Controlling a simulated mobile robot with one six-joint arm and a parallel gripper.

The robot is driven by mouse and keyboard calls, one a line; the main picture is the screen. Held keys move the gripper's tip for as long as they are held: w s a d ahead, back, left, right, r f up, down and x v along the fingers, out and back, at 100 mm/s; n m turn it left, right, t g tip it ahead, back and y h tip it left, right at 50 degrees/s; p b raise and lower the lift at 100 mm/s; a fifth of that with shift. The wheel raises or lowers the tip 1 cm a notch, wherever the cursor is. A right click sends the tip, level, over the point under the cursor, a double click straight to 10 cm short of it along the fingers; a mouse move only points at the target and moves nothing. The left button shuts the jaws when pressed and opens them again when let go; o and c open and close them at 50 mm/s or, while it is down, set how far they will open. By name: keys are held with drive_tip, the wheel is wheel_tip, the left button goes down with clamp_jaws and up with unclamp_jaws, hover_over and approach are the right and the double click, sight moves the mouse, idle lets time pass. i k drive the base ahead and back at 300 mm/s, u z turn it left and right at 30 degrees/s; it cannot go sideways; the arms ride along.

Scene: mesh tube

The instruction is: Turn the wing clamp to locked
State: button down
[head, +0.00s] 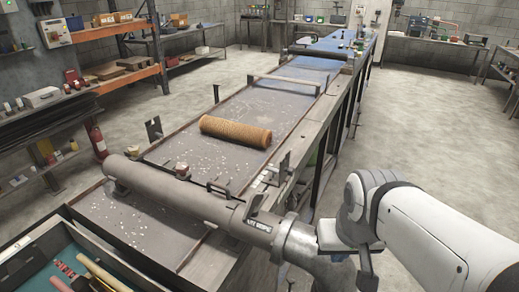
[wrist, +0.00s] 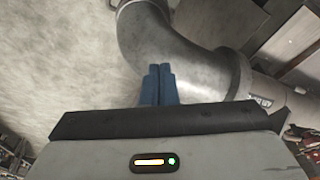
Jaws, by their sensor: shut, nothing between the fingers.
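My gripper (wrist: 159,84) shows in the wrist view with its two blue fingers together and nothing between them. The fingertips overlap the grey pipe elbow (wrist: 165,42) in the picture; I cannot tell whether they touch it. In the head view a thick grey pipe (head: 185,201) runs across the near end of the bench to a flange (head: 291,238). A small upright grey piece (head: 253,206) near the pipe's right end may be the wing clamp, but its shape and setting are too small to tell. My fingers cannot be made out in the head view.
A tan mesh tube (head: 236,132) lies on the long grey bench (head: 225,165), among pale specks. A tray with tools (head: 75,270) is at the lower left. Shelves (head: 115,75) stand at the left with a red fire extinguisher (head: 98,143). The floor right of the bench is clear.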

sight(257, 200)
drive_tip(key=u, duration=1.25)
drive_tip(key=k, duration=1.2)
drive_tip(key=z, duration=0.25)
drive_tip(key=i, duration=1)
drive_tip(key=z, duration=0.05)
